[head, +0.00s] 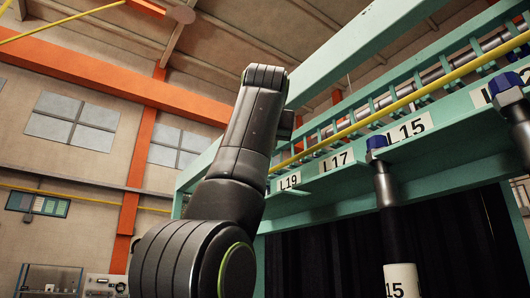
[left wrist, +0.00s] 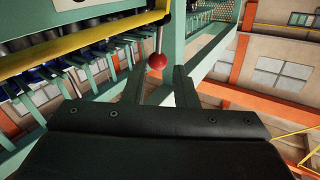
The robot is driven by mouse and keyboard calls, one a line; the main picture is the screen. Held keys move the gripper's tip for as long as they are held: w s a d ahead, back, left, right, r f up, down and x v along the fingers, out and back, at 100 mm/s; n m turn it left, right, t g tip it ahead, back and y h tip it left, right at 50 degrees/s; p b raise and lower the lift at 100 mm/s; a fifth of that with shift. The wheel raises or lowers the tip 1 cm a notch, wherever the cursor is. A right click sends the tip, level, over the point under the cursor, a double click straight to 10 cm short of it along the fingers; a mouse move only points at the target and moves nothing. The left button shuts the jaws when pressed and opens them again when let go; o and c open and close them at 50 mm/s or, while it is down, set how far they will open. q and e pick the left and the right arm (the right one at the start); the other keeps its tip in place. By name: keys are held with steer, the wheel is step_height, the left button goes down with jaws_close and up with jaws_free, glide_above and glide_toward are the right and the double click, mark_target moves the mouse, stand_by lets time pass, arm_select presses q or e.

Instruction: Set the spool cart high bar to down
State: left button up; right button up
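In the left wrist view a red ball knob (left wrist: 156,61) hangs at the end of a short, thin rod, close to the end of a yellow bar (left wrist: 85,50). I cannot tell which part is the high bar. My left gripper (left wrist: 159,80) is open. Its two fingers point toward the knob, which shows between their tips; I cannot tell whether they touch it. In the head view my left arm reaches up toward the green frame (head: 345,45), and its gripper is hidden behind the arm. A yellow bar (head: 430,92) also runs along this frame. My right gripper is out of view.
A green beam carries labels L19 (head: 289,181), L17 (head: 336,161) and L15 (head: 407,130). A black hose with a blue cap (head: 377,142) hangs under L15, and another hose (head: 510,95) is at the right edge. Open space lies left of the frame.

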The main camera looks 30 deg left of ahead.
arm_select(q)
steer(key=p+x, duration=0.3)
steer(key=x, duration=0.5)
steer(key=shift+d+r, duration=0.1)
steer(key=shift+w+a+p, duration=0.25)
steer(key=shift+p, duration=0.1)
steer(key=shift+w+a, duration=0.2)
steer(key=shift+w, duration=0.05)
steer(key=shift+w+a+f, duration=0.1)
steer(key=shift+w+f, duration=0.1)
steer(key=shift+w, duration=0.3)
steer(key=shift+s, duration=0.1)
steer(key=shift+c, duration=0.3)
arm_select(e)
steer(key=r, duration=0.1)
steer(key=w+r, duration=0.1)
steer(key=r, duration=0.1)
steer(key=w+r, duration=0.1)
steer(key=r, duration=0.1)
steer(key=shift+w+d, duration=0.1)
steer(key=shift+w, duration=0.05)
arm_select(q)
steer(key=shift+s+r, duration=0.1)
jaws_close()
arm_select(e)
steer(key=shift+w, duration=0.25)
